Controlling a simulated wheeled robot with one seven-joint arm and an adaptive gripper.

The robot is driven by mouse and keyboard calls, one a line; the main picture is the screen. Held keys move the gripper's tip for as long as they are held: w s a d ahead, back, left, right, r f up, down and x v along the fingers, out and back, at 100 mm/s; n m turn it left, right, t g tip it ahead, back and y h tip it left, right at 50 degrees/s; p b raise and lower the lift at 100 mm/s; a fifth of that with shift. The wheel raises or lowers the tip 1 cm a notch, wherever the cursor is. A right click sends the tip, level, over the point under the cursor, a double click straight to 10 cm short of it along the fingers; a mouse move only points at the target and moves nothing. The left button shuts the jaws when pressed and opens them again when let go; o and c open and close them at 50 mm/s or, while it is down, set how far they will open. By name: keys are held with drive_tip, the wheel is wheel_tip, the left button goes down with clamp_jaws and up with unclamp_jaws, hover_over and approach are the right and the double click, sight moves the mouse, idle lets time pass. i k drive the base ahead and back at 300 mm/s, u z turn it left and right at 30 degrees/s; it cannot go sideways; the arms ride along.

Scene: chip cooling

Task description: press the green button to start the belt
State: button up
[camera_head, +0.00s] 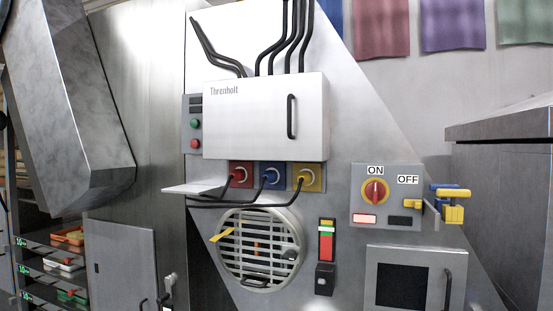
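The small green button (195,124) sits on a narrow grey control panel (189,106) at the left side of a white box labelled "Threnholt" (262,118). A red button (195,144) is just below it on the same panel. Dark slots or labels show above the green button. Nothing covers either button in this view. My gripper is not in view.
A rotary switch (375,191) marked ON and OFF is at right, with yellow and blue parts (453,204) beside it. A white flap (196,190) juts out below the panel. A slanted metal chute (65,105) hangs at left above shelves with trays (66,263).

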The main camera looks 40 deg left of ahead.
sight(195, 123)
drive_tip(key=u, duration=1.2)
drive_tip(key=k, duration=0.35)
drive_tip(key=u, duration=0.45)
drive_tip(key=i, duration=0.5)
